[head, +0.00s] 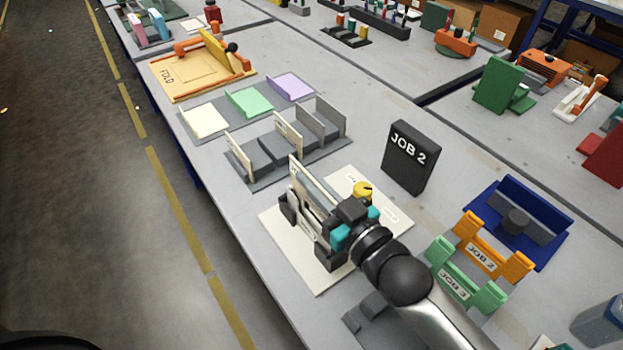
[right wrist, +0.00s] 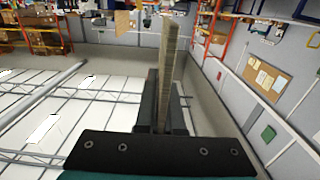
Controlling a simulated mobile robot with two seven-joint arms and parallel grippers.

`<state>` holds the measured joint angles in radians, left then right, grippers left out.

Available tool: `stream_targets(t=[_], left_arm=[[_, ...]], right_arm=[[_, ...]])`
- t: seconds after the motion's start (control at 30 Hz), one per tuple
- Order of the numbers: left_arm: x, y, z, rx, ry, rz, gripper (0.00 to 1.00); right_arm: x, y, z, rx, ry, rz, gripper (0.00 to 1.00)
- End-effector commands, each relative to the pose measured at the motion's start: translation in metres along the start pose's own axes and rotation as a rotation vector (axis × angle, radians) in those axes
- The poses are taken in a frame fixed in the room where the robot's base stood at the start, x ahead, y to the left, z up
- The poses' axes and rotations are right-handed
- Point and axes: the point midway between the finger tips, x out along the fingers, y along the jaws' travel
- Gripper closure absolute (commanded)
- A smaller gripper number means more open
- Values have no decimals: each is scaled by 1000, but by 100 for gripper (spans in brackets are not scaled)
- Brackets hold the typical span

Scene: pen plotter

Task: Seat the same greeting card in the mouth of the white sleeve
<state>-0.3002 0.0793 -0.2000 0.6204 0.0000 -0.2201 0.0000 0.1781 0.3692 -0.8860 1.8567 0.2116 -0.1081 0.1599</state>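My right gripper (head: 318,212) is over the off-white base plate (head: 318,281), right of the rack. It is shut on the greeting card (head: 312,186), a thin pale panel standing upright. In the right wrist view the card (right wrist: 168,72) shows edge-on between the dark fingers. The gripper hides the card's lower part, so I cannot tell whether it touches the plate's fixture. A cream-white flat piece (head: 204,121), apparently the white sleeve, lies beside a green one (head: 249,103) and a purple one (head: 292,86), away from the card. My left gripper is out of view.
A grey rack (head: 258,183) with upright dividers and pale panels stands between the gripper and the coloured pieces. A black JOB 2 sign (head: 411,157) stands to the right. Orange (head: 490,255) and green (head: 463,286) holders and a blue tray (head: 545,215) stand further right.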

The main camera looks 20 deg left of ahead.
Motion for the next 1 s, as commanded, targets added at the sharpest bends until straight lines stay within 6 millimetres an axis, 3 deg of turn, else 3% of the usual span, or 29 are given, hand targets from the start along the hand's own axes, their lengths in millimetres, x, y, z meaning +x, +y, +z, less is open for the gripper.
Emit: stream_targets(t=[0.37, 1.0], left_arm=[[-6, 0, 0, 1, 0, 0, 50], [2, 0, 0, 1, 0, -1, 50]], right_arm=[[0, 0, -1, 0, 1, 0, 100], [0, 0, 9, 0, 0, 0, 100]])
